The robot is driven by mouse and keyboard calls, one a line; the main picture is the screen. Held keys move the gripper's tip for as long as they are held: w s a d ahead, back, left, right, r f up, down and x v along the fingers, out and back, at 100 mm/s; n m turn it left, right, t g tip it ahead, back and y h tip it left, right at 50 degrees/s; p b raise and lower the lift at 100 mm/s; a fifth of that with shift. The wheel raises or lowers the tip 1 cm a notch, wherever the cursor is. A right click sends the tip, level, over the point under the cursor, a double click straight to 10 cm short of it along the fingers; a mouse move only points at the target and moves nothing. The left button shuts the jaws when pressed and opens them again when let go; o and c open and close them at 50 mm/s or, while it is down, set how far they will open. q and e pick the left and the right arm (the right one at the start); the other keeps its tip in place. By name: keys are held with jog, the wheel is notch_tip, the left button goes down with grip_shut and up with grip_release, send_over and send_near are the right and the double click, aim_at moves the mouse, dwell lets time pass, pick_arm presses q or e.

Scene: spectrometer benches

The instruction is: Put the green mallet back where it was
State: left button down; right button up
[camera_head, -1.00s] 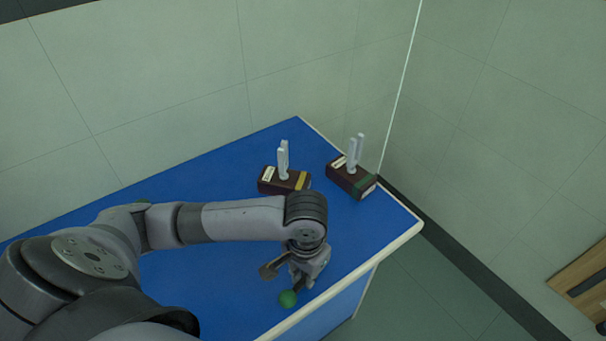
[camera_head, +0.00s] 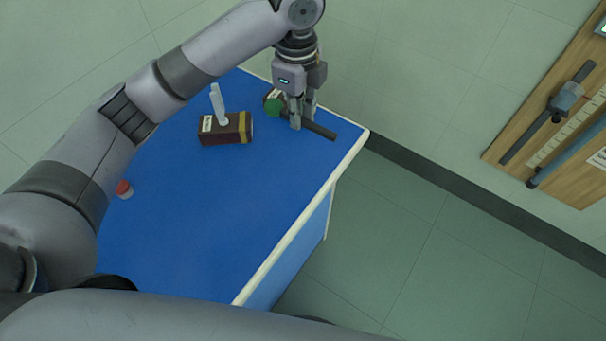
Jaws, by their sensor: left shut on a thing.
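The green mallet has a round green head (camera_head: 273,106) and a dark handle (camera_head: 322,131) that runs down to the right. My left gripper (camera_head: 302,119) is shut on the mallet, with its fingers pointing down around the handle. The mallet is near the far right corner of the blue table (camera_head: 215,215). I cannot tell whether it touches the tabletop. My right gripper is not in view.
A dark box with a yellow band and a pale fork (camera_head: 226,130) stands left of the mallet. A small red-topped object (camera_head: 124,189) is near the table's left. The table front is clear. A wooden board with instruments (camera_head: 560,125) is at the right.

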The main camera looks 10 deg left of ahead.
pick_arm(q)
jog(key=shift+w+d+r+m, duration=0.15)
jog(key=shift+w+r+m, duration=0.05)
jog(key=shift+r+m, duration=0.2)
jog(key=shift+d+f, duration=0.1)
jog(key=shift+f, duration=0.05)
jog(key=p, duration=0.2)
send_over(302, 175)
notch_tip(302, 175, down, 14)
jog(key=shift+f, duration=0.25)
notch_tip(302, 175, down, 5)
jog(key=c, duration=2.1)
grip_release()
jog(key=shift+f, duration=0.15)
jog(key=o, duration=0.5)
jog(key=shift+c, duration=0.2)
